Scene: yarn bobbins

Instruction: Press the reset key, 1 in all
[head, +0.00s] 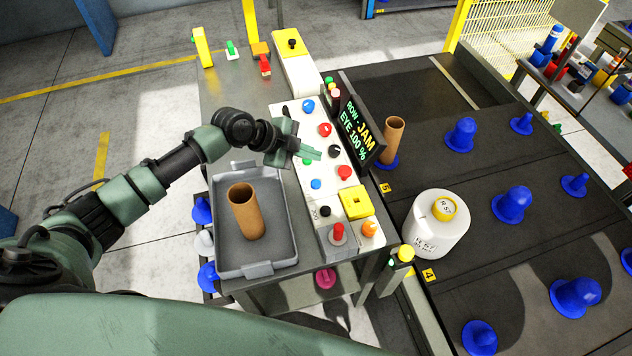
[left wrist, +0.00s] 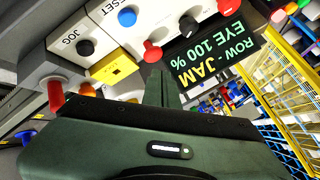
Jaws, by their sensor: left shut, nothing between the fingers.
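The blue reset key (head: 316,184) is a round button on the white control panel (head: 318,199). In the left wrist view the blue key (left wrist: 127,17) sits near the top, beside a partly cut-off label ending in "SET". My left gripper (head: 318,155) reaches over the panel from the left. Its closed, empty fingertips are near the black knob (head: 334,151), up the panel from the blue key and apart from it. The fingers (left wrist: 160,88) also show in the left wrist view. My right gripper is not in view.
A red button (head: 344,172), a black JOG knob (head: 325,210) and a yellow block (head: 355,200) surround the key. A display (head: 358,132) reading "ROW - JAM, EYE 100 %" stands on the right. A grey tray (head: 257,269) holding a cardboard tube (head: 246,211) lies to the left.

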